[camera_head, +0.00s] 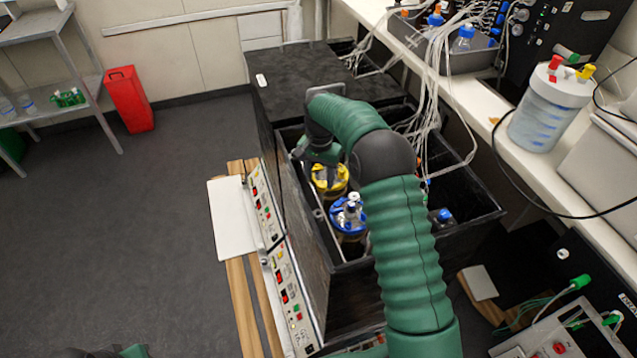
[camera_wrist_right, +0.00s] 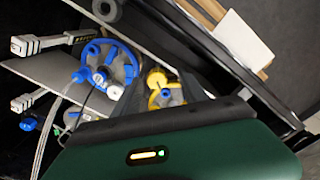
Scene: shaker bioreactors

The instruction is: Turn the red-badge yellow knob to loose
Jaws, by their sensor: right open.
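A yellow knob (camera_head: 330,179) sits on a vessel inside the open black shaker box, with a blue knob (camera_head: 347,217) on another vessel nearer to me. I cannot make out a red badge on the yellow one. My right gripper (camera_head: 316,153) is over the yellow knob and partly hides it in the head view. In the right wrist view its dark open fingers (camera_wrist_right: 165,88) show on both sides of the yellow knob (camera_wrist_right: 158,79); I cannot tell if they touch it. The blue knob (camera_wrist_right: 110,66) is left of them. A green and dark part at the head view's bottom left seems to be my left arm.
The black shaker box (camera_head: 470,213) has walls around the vessels and control panels (camera_head: 287,295) on its left side. White tubes (camera_head: 430,100) hang into it from the bench at right. A white-lidded jar (camera_head: 550,105) stands on that bench.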

